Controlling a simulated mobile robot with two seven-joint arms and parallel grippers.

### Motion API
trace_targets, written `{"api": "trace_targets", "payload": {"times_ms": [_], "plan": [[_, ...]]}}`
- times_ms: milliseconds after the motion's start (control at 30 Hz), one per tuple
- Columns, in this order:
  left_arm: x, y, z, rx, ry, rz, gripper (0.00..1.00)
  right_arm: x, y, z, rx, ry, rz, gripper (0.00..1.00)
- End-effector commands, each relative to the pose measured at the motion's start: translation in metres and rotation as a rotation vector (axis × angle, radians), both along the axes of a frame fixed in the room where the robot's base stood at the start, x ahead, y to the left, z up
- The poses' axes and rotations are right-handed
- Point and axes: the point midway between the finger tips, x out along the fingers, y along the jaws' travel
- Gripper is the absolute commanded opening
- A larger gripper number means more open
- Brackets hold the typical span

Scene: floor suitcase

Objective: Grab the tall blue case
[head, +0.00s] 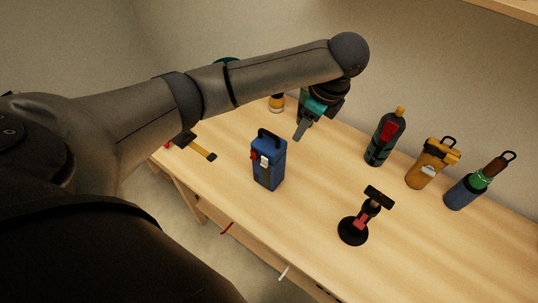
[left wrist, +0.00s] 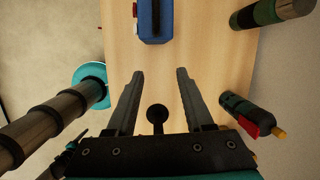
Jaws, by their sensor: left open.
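The tall blue case (head: 268,172) stands upright on the wooden table, with a dark handle on top and red and light clasps on its front. My left gripper (head: 305,129) is behind it and to its right in the head view, apart from it, with its fingers pointing down. In the left wrist view the blue case (left wrist: 155,22) is at the top edge, partly cut off, beyond the fingertips. The left gripper (left wrist: 159,73) is open there, with bare tabletop between its fingertips. My right gripper is not in view.
A dark bottle with a red label (head: 385,138), a yellow container (head: 430,165) and a blue-green bottle (head: 470,187) stand at the right. A black stand (head: 354,230) is at the front. A yellow-handled tool (head: 198,148) lies left. Tabletop between case and stand is clear.

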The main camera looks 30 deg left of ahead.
Motion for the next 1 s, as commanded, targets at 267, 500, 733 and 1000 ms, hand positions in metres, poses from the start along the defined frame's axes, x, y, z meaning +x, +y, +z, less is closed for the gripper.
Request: {"api": "trace_targets", "payload": {"times_ms": [267,500,733,1000], "plan": [[0.008,0.037,0.055,0.126,0.063,-0.067,0.52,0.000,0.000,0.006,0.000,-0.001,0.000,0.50],[0.007,0.051,0.029,0.135,0.076,-0.070,0.52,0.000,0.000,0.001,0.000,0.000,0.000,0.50],[0.009,0.069,-0.015,0.135,0.072,-0.068,0.52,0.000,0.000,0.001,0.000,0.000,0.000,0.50],[0.010,0.077,-0.036,0.133,0.069,-0.072,0.52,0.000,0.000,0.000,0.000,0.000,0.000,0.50]]}}
